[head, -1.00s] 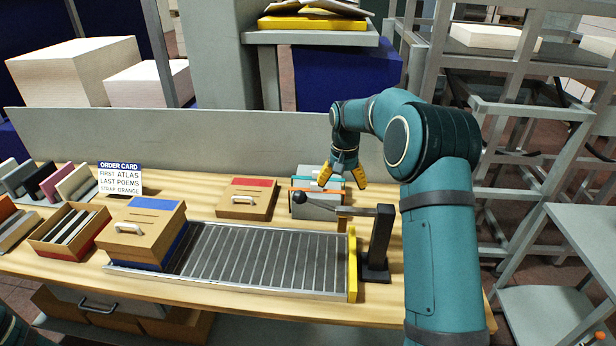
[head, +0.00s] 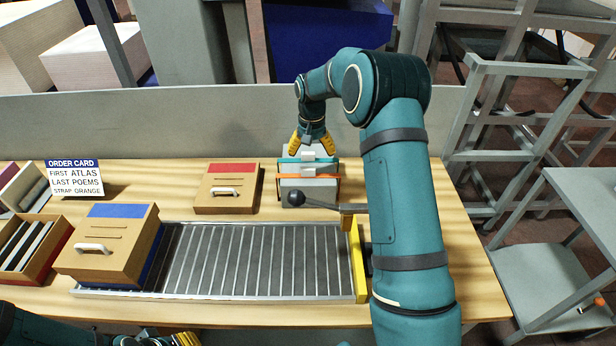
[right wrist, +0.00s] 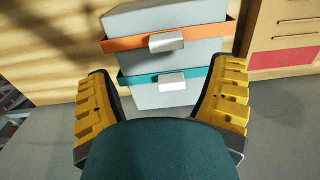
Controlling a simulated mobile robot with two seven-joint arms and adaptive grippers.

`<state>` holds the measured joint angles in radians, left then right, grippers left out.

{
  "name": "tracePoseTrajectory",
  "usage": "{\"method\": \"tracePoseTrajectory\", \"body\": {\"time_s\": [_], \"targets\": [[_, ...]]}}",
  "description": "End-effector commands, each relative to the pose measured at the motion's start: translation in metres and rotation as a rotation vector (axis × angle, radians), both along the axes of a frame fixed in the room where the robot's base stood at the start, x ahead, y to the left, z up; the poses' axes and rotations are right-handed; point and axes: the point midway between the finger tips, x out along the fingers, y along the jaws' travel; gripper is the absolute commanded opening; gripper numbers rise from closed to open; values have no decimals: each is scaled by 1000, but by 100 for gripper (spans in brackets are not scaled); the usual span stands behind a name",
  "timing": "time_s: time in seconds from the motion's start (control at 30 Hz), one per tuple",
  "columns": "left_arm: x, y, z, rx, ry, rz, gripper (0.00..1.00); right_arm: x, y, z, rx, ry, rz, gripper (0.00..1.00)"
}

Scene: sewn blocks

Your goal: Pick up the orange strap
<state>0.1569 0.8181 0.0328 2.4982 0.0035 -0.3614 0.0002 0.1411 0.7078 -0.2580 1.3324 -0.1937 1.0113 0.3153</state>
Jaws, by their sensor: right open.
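The orange strap (head: 324,177) runs across a grey block-like holder (head: 308,192) at the back of the bench, in front of a teal strap (head: 291,159). Each strap has a pale buckle. In the right wrist view the orange strap (right wrist: 122,44) lies beyond the teal strap (right wrist: 135,80). My right gripper (head: 312,146) is open and empty, just above the rear of the holder, nearer the teal strap. It also shows in the right wrist view (right wrist: 160,78), fingers spread wide. My left gripper (head: 168,339) is partly cut off at the bottom edge.
A box with a red label (head: 228,188) stands left of the straps. A roller tray (head: 260,298) with a yellow end bar (head: 357,262) and a black-knobbed lever (head: 294,198) lie in front. A blue-labelled box (head: 108,243) and the order card (head: 74,178) are at left.

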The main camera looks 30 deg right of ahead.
Motion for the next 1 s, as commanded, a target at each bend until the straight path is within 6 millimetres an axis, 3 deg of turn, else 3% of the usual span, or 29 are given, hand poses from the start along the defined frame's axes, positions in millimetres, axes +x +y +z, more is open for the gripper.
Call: {"method": "tracePoseTrajectory", "body": {"time_s": [0.1,0.33,0.63,0.97,1.0], "targets": [[0,0,0,0,0,0,34,0,0,-16,0,2,0,83],[0,0,2,0,-1,0,34,0,2,-30,0,2,0,83],[0,0,6,-1,-1,-1,34,1,9,-69,1,1,0,83],[0,0,6,-1,-1,-1,34,1,8,-74,-1,-1,0,82],[0,0,6,-1,-1,-1,34,1,8,-74,-1,-1,0,68]]}}
